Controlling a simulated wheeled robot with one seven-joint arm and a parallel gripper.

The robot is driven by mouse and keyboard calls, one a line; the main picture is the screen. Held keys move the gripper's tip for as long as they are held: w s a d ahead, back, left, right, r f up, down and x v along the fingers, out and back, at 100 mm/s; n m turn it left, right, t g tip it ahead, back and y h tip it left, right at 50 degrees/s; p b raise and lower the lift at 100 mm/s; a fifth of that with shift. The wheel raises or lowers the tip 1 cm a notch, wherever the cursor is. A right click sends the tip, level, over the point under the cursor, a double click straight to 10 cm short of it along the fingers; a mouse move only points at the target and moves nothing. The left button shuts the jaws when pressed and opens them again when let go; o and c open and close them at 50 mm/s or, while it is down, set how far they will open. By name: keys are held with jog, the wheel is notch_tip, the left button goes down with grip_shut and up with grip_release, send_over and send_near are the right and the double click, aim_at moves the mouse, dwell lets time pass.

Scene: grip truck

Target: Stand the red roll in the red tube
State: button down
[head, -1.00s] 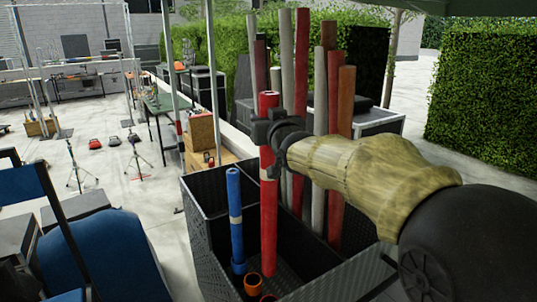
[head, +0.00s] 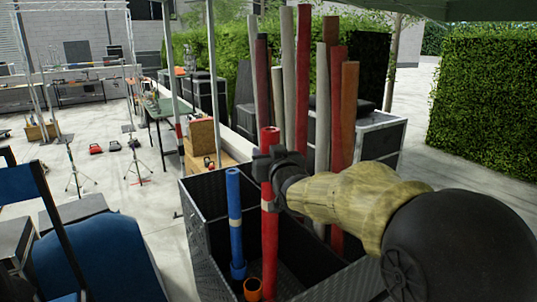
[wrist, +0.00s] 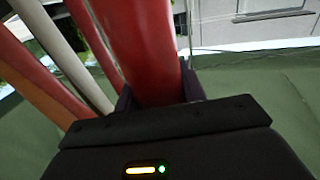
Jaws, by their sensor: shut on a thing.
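My gripper (head: 268,165) is shut on the red roll (head: 269,235), gripping it in its upper part. The roll stands close to upright over the front of the black crate (head: 215,192). In the wrist view the roll (wrist: 142,50) fills the space between the fingers. Its lower end reaches down near the bottom edge of the head view, beside an orange-rimmed tube (head: 252,289). I cannot make out a red tube for certain; whatever is under the roll is hidden or cut off, so I cannot tell if the roll is in a tube.
A blue roll (head: 234,210) stands in a blue tube (head: 238,270) just left of the red roll. Several tall grey, red and brown rolls (head: 303,80) stand behind my gripper. A blue chair (head: 95,258) is at the left. A hedge (head: 488,100) is at the right.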

jog(key=shift+f, duration=0.15)
jog(key=b, duration=0.6)
send_over(268, 223)
jog(key=w, duration=0.4)
jog(key=shift+f, duration=6)
jog(key=shift+s+f+b, duration=0.2)
jog(key=shift+f+b, duration=0.2)
jog(key=shift+b, duration=0.1)
jog(key=shift+w+a+f, duration=0.1)
jog(key=shift+f, duration=0.3)
jog(key=shift+f+b, duration=3.15)
jog(key=shift+b, duration=0.5)
jog(key=shift+f+b, duration=0.3)
jog(key=shift+b, duration=0.3)
jog(key=c, duration=0.7)
grip_release()
jog(key=shift+c, duration=0.2)
jog(key=shift+f, duration=0.1)
